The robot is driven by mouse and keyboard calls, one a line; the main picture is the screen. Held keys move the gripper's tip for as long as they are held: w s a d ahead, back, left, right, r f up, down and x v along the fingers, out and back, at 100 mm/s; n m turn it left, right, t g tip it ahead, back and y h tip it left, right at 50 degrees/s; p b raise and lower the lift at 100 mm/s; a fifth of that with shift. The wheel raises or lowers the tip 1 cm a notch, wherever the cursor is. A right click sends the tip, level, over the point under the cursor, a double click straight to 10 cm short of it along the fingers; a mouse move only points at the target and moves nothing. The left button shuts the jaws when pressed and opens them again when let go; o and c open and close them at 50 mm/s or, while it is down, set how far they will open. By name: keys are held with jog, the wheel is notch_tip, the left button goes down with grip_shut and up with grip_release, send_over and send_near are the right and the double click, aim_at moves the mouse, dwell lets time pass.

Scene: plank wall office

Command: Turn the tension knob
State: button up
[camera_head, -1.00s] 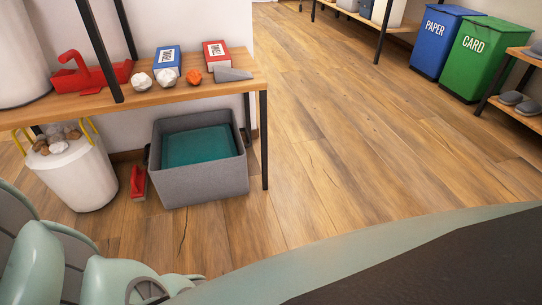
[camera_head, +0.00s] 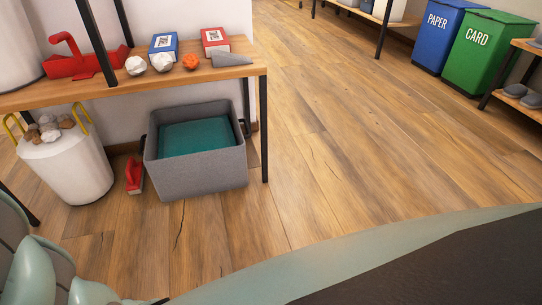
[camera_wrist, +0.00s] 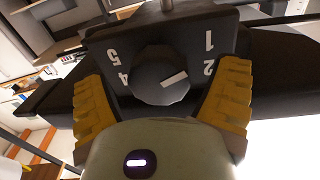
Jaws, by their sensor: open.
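The tension knob (camera_wrist: 160,76) is a round black dial on a dark panel (camera_wrist: 130,50) in the wrist view. Its white pointer mark lies to the right, roughly towards the 2. The 1 and 2 are printed to its right and the 4 and 5 to its left, upside down in this view. My gripper (camera_wrist: 163,84) is open, with one yellow-padded finger on each side of the knob. Gaps show between the pads and the knob. The panel below the knob is hidden by my gripper's body. Neither knob nor gripper shows in the head view.
A wooden shelf (camera_head: 120,90) at left holds boxes, crumpled balls and a red tool carrier (camera_head: 80,62). A grey bin (camera_head: 200,177) and a white bucket (camera_head: 70,170) stand below. Blue (camera_head: 447,35) and green (camera_head: 487,55) bins stand far right. The middle floor is clear.

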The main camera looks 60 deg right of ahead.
jog(key=c, duration=1.2)
jog(key=shift+n+p, duration=0.3)
jog(key=shift+n, duration=0.5)
jog(key=shift+c, duration=0.2)
jog(key=o, duration=1.2)
jog(key=shift+o, duration=0.2)
jog(key=v, duration=1.2)
